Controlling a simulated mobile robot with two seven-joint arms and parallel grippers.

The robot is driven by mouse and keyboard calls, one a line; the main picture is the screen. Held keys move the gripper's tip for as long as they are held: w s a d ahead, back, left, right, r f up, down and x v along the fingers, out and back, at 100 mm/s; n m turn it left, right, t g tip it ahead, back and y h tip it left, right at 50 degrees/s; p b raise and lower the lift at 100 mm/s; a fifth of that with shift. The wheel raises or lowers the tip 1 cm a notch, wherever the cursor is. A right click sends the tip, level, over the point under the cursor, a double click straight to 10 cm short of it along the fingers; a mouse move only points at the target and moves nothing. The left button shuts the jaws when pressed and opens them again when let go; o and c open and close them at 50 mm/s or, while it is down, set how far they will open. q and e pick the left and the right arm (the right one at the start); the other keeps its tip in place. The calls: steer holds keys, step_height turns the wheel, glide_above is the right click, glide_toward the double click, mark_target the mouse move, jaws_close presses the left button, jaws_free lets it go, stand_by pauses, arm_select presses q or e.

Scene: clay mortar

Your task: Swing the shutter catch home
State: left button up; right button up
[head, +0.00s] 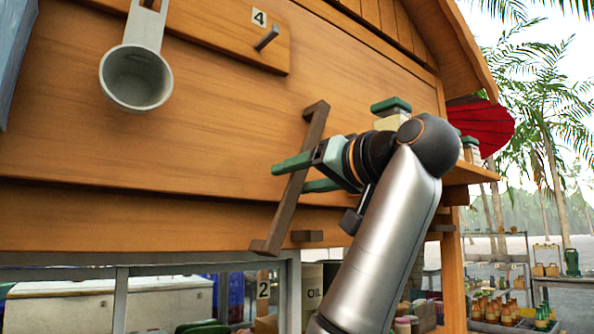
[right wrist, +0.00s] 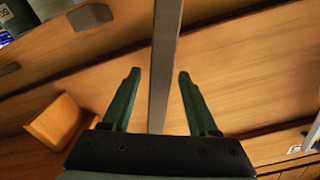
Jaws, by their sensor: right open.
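The shutter catch (head: 294,190) is a long dark brown bar with a short foot at each end. It sits tilted on the wooden shutter wall, its top leaning right and its lower end at the panel's bottom edge. My right gripper (head: 291,178) is open with its green fingers on either side of the bar's middle. In the right wrist view the catch (right wrist: 165,60) runs between the two fingers of the gripper (right wrist: 158,74), with gaps visible on both sides. A small brown block (head: 307,236) sticks out of the wall right of the catch's lower end. My left gripper is not seen.
A grey scoop (head: 137,76) hangs at upper left. A peg board numbered 4 (head: 215,29) is above. A shelf (head: 470,173) with green-lidded jars (head: 391,106) stands right, close behind my right arm. An opening with an oil tin (head: 313,290) lies below the panel.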

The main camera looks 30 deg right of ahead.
steer(key=shift+w, duration=0.2)
jaws_close()
stand_by(0.4)
stand_by(1.0)
